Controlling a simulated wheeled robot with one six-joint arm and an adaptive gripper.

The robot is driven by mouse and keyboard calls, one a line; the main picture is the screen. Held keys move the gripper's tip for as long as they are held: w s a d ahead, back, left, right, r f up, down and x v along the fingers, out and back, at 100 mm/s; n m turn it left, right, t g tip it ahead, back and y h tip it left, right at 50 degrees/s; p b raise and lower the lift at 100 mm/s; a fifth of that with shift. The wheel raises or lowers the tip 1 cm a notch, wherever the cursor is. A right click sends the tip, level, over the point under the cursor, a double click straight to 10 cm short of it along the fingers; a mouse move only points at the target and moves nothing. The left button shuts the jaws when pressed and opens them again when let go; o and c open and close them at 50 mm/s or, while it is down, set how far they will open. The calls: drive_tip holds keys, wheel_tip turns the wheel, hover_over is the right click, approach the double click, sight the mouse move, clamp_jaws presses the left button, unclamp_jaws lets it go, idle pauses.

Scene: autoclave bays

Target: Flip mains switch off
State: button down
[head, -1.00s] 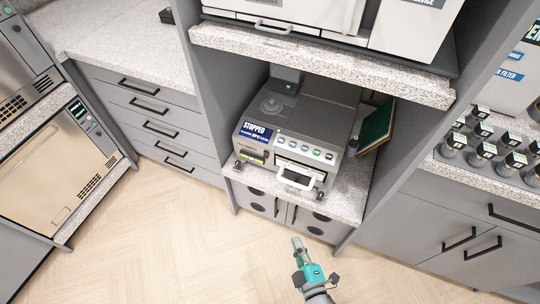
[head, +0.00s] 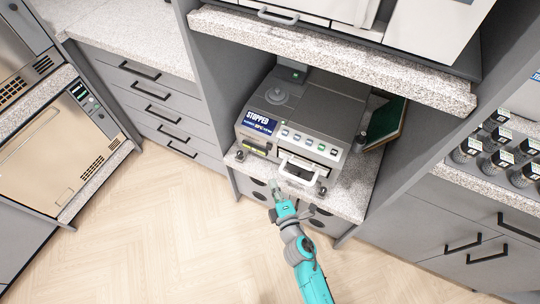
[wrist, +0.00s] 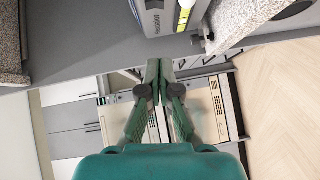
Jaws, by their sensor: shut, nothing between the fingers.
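A grey bench machine (head: 325,98) with a blue "STOPPED" panel (head: 260,122) stands on the lower granite shelf. Its front has a row of small buttons (head: 308,141), a yellow-green strip (head: 256,147) and a white handle (head: 298,172). No part is clearly readable as the mains switch. A small dark knob (head: 240,155) sits at the lower left; a knob (wrist: 203,38) also shows in the wrist view beside the yellow-green strip (wrist: 185,17). My gripper (head: 274,186) is shut and empty, in front of and below the shelf edge. Its closed fingers (wrist: 160,70) show in the wrist view.
A thick granite shelf (head: 340,58) overhangs the machine. A dark green folder or board (head: 390,122) leans at the machine's right. Grey drawers (head: 150,95) stand left and several dark bottles (head: 495,150) right. The wooden floor (head: 150,230) is clear.

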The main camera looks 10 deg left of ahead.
drive_tip(key=shift+w, duration=0.1)
approach(268, 148)
drive_tip(key=w+a, duration=0.2)
drive_tip(key=a, duration=0.3)
drive_tip(key=shift+w+d+f, duration=0.15)
drive_tip(key=shift+w+d, duration=0.15)
drive_tip(key=shift+w, duration=0.3)
drive_tip(key=shift+w+d+f, duration=0.15)
drive_tip(key=shift+w+d, duration=0.15)
drive_tip(key=shift+w, duration=0.35)
drive_tip(key=shift+w+d+f, duration=0.15)
drive_tip(key=shift+w+d, duration=0.15)
drive_tip(key=shift+w, duration=0.3)
drive_tip(key=shift+w+d, duration=0.1)
drive_tip(key=shift+w, duration=0.15)
